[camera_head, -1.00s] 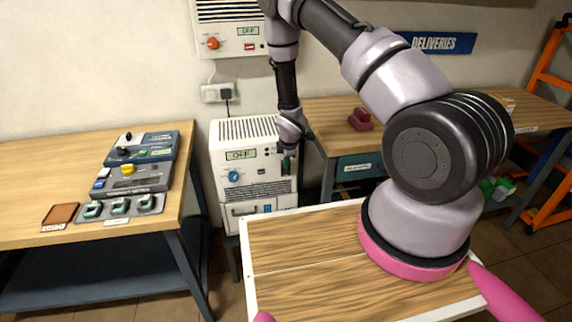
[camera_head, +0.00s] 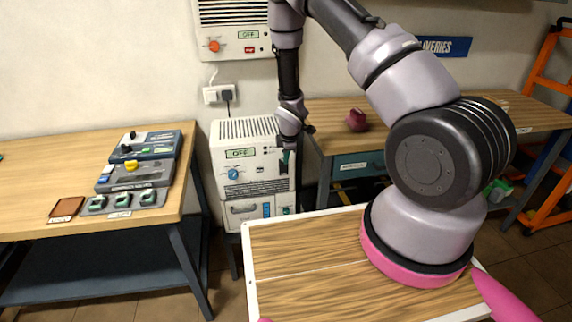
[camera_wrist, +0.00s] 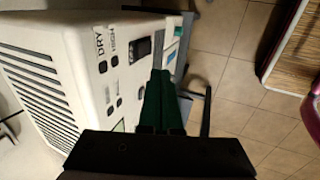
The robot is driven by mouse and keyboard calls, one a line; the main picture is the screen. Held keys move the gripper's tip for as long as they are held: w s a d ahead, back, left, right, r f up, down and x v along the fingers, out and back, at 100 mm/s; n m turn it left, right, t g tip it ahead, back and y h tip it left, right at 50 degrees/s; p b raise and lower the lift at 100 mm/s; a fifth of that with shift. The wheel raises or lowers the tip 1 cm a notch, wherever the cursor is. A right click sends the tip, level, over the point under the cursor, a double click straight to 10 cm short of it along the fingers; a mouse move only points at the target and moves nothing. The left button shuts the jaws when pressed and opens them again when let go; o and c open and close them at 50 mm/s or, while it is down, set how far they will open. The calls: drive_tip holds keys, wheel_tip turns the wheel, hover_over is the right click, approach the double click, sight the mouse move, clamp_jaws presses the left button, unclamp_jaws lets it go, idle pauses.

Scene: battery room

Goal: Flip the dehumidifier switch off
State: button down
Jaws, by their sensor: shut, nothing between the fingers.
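My gripper (camera_head: 287,158) is at the right part of the box's front. In the wrist view its green fingers (camera_wrist: 161,78) are together and empty, their tips just below the switch. Whether they touch the panel is unclear.
A similar wall unit (camera_head: 231,20) with an orange knob and OFF display hangs above a socket (camera_head: 219,95). The left table (camera_head: 40,170) holds control boxes. The right table (camera_head: 320,112) bears a dark red object (camera_head: 357,119). A wooden top (camera_head: 300,260) lies in front.

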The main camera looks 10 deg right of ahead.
drive_tip(key=v, duration=0.3)
drive_tip(key=w+v, duration=0.1)
drive_tip(key=v, duration=0.1)
drive_tip(key=shift+s+r, duration=0.15)
drive_tip(key=shift+r, duration=0.25)
drive_tip(key=s+d+r+m, duration=0.2)
drive_tip(key=r+m, duration=0.2)
drive_tip(key=r, duration=0.6)
drive_tip(key=s+d+r+m+t, duration=0.1)
drive_tip(key=s+d+r+m, duration=0.2)
drive_tip(key=r, duration=0.7)
drive_tip(key=s+d+r+m, duration=0.2)
drive_tip(key=r+m, duration=0.2)
drive_tip(key=r, duration=0.6)
drive_tip(key=s+r+m+t+y, duration=0.1)
drive_tip(key=s+r+m, duration=0.4)
drive_tip(key=s, duration=0.6)
drive_tip(key=s+r+m+t+y, duration=0.1)
drive_tip(key=s+r+m, duration=0.5)
drive_tip(key=s+r, duration=0.3)
drive_tip(key=s, duration=0.3)
drive_tip(key=shift+r, duration=0.4)
